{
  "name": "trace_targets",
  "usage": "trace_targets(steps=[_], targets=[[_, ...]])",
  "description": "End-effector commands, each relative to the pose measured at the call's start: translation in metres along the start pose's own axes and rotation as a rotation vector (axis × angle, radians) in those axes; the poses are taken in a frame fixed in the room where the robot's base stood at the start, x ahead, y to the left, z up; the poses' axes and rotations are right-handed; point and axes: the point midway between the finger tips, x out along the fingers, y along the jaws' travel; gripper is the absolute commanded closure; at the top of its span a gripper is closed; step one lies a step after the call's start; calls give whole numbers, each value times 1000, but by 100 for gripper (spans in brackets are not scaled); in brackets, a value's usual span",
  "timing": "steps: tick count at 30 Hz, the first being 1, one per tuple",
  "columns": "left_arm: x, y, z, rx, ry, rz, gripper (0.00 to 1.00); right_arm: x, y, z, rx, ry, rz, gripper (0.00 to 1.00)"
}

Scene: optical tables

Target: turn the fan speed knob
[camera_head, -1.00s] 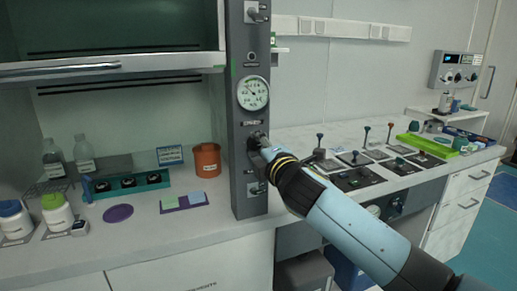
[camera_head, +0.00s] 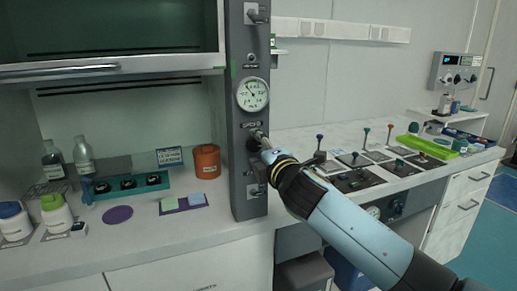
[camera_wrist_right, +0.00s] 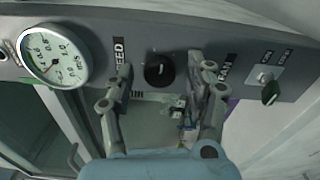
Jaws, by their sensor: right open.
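The fan speed knob (camera_wrist_right: 159,71) is a round black knob with a light pointer line, on the dark grey post panel beside a printed label reading "SPEED". In the right wrist view my right gripper (camera_wrist_right: 168,76) is open, with one finger on either side of the knob and a gap to it on both sides. I cannot tell how close the fingertips are in depth. My left gripper is not in view.
A round white gauge (camera_head: 252,94) sits above the knob on the post (camera_head: 249,205). A fume hood with bottles (camera_head: 83,155) and an orange pot (camera_head: 207,161) stands left; lever panels (camera_head: 352,160) stand right.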

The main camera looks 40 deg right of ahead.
Motion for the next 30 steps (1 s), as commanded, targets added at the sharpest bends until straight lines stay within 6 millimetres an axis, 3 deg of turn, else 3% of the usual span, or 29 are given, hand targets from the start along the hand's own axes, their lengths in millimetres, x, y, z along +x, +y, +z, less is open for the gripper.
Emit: trace_targets(steps=[15,21,30], targets=[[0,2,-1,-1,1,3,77,-100,-2,0,1,1,-4,45],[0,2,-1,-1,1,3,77,-116,-1,0,1,0,-1,45],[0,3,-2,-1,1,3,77,-116,-1,0,0,0,-1,45]])
